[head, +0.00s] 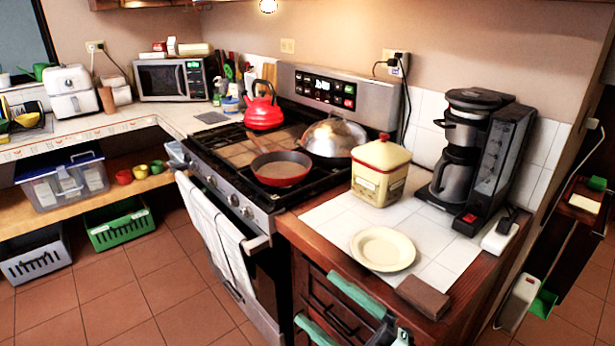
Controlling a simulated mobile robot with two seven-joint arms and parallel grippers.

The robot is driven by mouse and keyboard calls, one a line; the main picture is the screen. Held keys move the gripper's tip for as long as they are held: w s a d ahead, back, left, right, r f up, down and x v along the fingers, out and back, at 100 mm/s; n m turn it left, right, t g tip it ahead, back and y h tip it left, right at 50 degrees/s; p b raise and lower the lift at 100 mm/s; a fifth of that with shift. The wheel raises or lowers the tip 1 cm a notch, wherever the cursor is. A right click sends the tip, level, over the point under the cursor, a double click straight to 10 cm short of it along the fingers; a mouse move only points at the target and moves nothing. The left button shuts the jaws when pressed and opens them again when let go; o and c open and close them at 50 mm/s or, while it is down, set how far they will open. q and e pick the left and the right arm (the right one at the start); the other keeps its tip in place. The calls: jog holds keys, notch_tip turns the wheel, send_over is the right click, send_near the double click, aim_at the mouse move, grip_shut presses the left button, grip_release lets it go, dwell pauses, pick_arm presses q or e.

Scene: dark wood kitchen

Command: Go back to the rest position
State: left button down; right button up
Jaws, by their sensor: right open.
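My right gripper (318,299) shows at the bottom centre of the head view. Its two green fingers are spread apart with nothing between them, in front of the dark wood drawers (322,290) under the tiled counter (325,213). Its wrist is cut off by the lower picture edge. My left gripper is not in view.
The counter beside it holds a cream plate (383,250), a brown block (423,297), a yellow canister (380,172) and a coffee maker (470,150). The stove (222,160) bears a red pan (281,170), a lidded pot (332,140) and a red kettle (264,110).

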jog(key=w+d+f+m+t+h, duration=0.1)
jog(key=d+f+m+t+h, duration=0.45)
jog(key=f+m+h, duration=0.45)
jog(key=s+d+f+m+g+h, duration=0.3)
jog(key=s+f, duration=0.4)
jog(key=f, duration=0.3)
jog(key=s+d+f+m+g+h, duration=0.3)
jog(key=s+f+m, duration=0.4)
jog(key=f, duration=0.3)
jog(key=shift+d+f+m+g, duration=0.25)
jog(key=shift+d+m+g, duration=0.15)
jog(key=shift+d+g, duration=0.6)
jog(key=shift+d, duration=0.1)
